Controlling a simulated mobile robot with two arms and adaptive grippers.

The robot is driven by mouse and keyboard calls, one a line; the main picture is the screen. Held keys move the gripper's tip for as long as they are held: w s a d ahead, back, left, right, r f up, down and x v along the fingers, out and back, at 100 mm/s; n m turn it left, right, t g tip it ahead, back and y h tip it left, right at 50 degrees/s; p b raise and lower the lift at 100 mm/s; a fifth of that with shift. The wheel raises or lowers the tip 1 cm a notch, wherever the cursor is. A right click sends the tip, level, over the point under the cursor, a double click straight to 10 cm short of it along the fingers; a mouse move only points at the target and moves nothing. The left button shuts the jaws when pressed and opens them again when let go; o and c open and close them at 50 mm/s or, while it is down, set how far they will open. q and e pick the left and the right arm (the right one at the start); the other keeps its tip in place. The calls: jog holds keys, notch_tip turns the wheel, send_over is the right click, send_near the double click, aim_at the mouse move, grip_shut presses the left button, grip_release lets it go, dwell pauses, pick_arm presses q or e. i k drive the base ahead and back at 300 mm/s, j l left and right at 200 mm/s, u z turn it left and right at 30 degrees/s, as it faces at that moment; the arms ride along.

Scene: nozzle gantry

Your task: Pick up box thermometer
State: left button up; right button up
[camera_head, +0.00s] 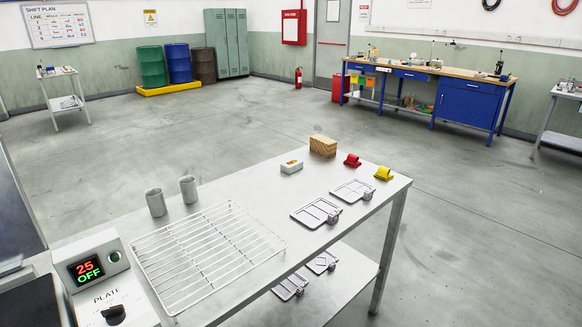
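A small white box (291,167) with a small yellow and dark marking on top lies near the far edge of the metal table (335,228). It looks like the box thermometer, but its marking is too small to read. It stands apart, left of a wooden block (323,146). Neither of my grippers is in view.
The table also holds two grey cups (156,203), a wire rack (208,255), red (352,160) and yellow (384,173) clip-like pieces and two flat metal frames (316,212). A plate controller (102,280) reading "25 OFF" stands front left. Bare tabletop surrounds the white box.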

aim_at(290, 166)
jog(key=l+u, duration=0.15)
jog(key=u, duration=0.75)
jog(key=l+u, duration=0.35)
jog(key=l, duration=0.2)
jog(key=l+u, duration=0.35)
jog(key=l, duration=0.15)
jog(key=k+l+u, duration=0.15)
jog(key=l+u, duration=0.15)
jog(key=l, duration=0.2)
